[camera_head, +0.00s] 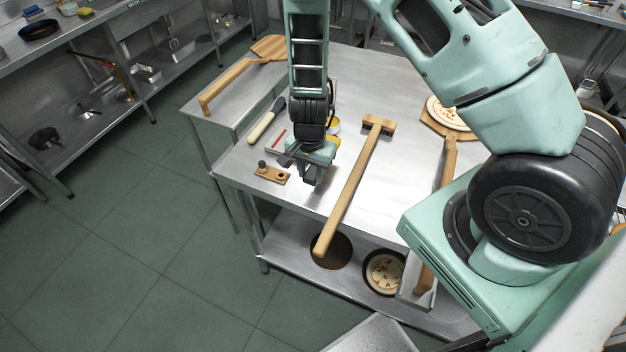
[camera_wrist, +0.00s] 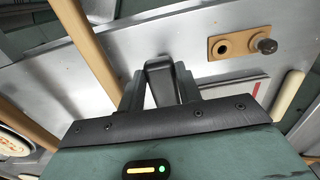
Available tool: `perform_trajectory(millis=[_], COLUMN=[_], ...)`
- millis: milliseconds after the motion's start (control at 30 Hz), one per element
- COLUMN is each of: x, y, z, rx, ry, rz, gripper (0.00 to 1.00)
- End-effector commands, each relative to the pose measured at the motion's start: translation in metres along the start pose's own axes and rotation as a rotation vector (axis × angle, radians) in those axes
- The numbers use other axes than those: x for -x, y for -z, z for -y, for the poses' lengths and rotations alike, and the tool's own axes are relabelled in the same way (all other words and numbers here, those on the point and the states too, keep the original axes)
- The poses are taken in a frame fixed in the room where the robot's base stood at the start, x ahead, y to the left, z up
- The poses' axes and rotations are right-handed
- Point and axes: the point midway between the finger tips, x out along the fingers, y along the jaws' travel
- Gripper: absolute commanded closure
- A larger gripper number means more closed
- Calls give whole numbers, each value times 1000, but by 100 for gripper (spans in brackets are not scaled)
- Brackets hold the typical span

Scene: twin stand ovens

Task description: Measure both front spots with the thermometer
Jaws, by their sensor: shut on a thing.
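My gripper (camera_head: 314,170) is over the front part of the steel table. In the wrist view its two fingers (camera_wrist: 160,88) are closed on a dark grey, blocky thing (camera_wrist: 160,75), which looks like the thermometer. Only its rounded end shows between the fingers; the rest is hidden. In the head view it is too small and dark to tell from the fingers. The ovens and their front spots are not in view.
A wooden block (camera_head: 272,173) with a dark knob and a hole lies left of my gripper. A long-handled brush (camera_head: 352,190) lies to its right. A wooden-handled tool (camera_head: 266,122) lies behind left. A pizza (camera_head: 383,271) is on the lower shelf. Open floor (camera_head: 130,240) lies left.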

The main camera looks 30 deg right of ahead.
Motion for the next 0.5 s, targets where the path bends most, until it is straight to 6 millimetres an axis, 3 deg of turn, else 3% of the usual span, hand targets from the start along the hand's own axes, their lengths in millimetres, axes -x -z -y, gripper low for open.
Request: perform_trajectory(millis=[500], x=[-18], y=[0], z=[0], rx=[-1], ry=[-1], rz=[1], gripper=[93])
